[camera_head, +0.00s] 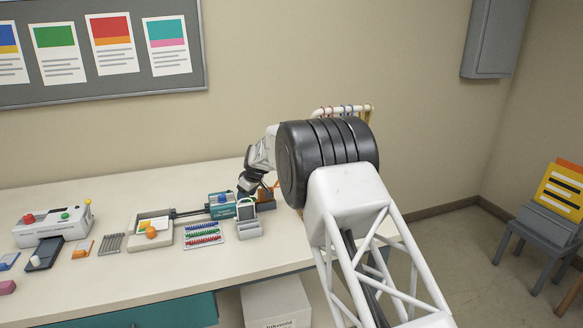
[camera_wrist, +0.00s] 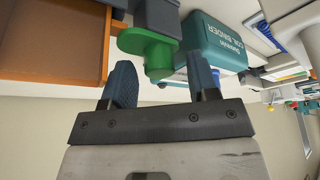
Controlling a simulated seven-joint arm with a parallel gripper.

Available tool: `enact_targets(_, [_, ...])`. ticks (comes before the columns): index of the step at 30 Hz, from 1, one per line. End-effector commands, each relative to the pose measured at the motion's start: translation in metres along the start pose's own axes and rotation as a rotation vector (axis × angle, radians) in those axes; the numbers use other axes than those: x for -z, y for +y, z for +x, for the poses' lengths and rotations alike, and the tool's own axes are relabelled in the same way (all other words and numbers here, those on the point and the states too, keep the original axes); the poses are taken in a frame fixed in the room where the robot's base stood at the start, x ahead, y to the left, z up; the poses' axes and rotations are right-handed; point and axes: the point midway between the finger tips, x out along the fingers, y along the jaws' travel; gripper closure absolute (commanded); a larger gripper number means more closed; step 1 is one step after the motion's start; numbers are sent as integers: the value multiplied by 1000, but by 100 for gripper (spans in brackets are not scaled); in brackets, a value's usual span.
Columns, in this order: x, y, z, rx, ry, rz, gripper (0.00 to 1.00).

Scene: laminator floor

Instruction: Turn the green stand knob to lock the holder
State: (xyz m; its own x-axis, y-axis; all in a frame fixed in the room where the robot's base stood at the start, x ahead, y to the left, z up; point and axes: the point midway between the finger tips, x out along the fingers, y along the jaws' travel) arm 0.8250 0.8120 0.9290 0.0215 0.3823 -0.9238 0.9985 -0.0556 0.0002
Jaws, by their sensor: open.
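The green stand knob (camera_wrist: 150,47) shows in the wrist view, hanging from the top edge, with a rounded lower end and a dark part above it. My gripper (camera_wrist: 160,73) is open, with one blue-grey finger on each side of the knob's lower end. A gap shows between that end and the gripper's palm; I cannot tell whether either finger touches it. In the head view my gripper (camera_head: 249,184) is low over the bench behind the teal coil binder (camera_head: 221,203), and the knob cannot be made out. The binder (camera_wrist: 214,47) shows right of the knob in the wrist view.
An orange tray (camera_wrist: 93,45) lies close left of the fingers in the wrist view. In the head view a grey caddy (camera_head: 250,229), a tray of colored coils (camera_head: 203,235) and a laminator (camera_head: 50,228) stand on the bench. The bench's left rear (camera_head: 130,187) is clear.

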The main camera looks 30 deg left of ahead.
Motion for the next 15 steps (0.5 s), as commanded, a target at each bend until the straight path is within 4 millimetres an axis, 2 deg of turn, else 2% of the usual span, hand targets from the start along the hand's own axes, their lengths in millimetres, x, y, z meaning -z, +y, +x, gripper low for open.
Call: enact_targets(15, [0, -1, 0, -100, -1, 239, 45])
